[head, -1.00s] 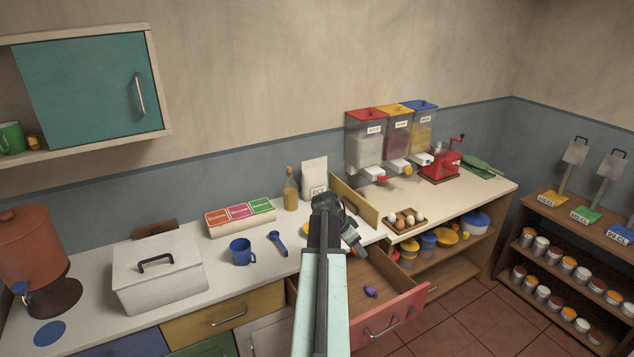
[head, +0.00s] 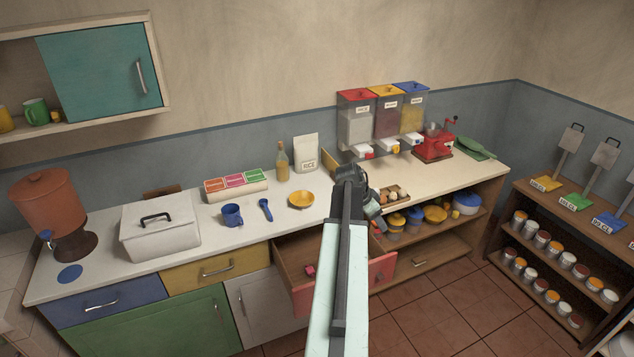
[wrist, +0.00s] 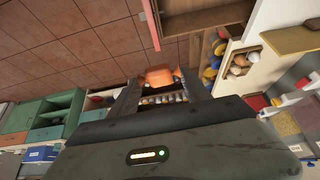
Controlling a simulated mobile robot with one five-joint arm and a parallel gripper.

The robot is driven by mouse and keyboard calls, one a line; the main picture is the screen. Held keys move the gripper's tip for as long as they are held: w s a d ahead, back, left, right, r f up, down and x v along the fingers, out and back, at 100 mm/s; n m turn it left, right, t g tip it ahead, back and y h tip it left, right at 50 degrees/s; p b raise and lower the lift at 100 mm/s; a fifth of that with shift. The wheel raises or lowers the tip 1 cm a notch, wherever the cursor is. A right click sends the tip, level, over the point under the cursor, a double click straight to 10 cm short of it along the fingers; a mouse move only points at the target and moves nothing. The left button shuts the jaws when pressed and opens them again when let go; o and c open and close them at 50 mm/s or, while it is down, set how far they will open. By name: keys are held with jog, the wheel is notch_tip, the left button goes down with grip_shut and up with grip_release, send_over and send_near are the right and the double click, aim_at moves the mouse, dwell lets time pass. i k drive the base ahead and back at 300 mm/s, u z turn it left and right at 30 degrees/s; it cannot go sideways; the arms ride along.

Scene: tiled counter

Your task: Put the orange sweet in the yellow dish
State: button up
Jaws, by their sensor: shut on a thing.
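The orange sweet (wrist: 160,76) shows in the wrist view between the two dark fingers of my gripper (wrist: 162,90), which is shut on it. In the head view my gripper (head: 377,220) is raised above the right side of the open drawer, and I cannot make out the sweet there. The yellow dish (head: 301,200) stands on the white counter, left of my gripper and behind the drawer. The dish looks empty.
The open drawer (head: 382,269) juts out below my arm, with a small red-pink thing (head: 310,270) inside. A blue scoop (head: 266,209) and a blue mug (head: 232,215) stand left of the dish. The rice bag (head: 306,153) and a bottle (head: 282,161) stand behind it.

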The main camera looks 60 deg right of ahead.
aim_at(302, 203)
jog(key=z, duration=0.55)
jog(key=i, duration=1.4)
jog(key=u, duration=0.55)
